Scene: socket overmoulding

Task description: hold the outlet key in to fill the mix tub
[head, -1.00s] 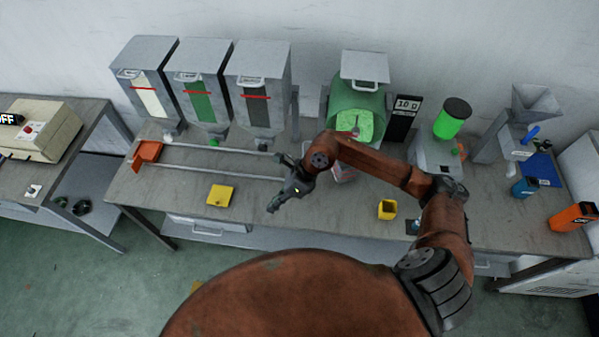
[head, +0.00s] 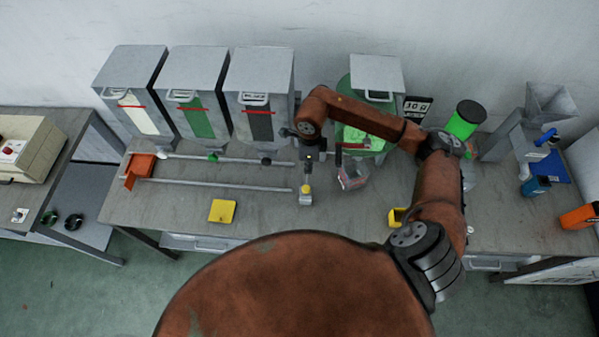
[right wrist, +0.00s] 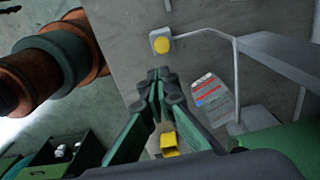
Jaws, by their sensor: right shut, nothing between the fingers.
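The outlet key looks like a round yellow button on a small grey block (head: 306,191), near the front of the bench. In the right wrist view the yellow button (right wrist: 162,45) lies just past my fingertips, with a visible gap in the picture. My right gripper (head: 309,168) points down over the key, and its fingers (right wrist: 160,78) are shut and empty. A clear tub (head: 352,177), which I take as the mix tub, stands below the green drum (head: 377,110). Its red marks show in the right wrist view (right wrist: 210,99); its fill level is unclear. My left gripper is out of view.
Three grey hoppers (head: 192,95) stand at the back left, with rails (head: 220,185) and an orange scoop-like part (head: 139,168) before them. A yellow square piece (head: 222,211) and a yellow box (head: 397,217) lie near the front edge. A scale-like display (head: 417,107) stands by the drum.

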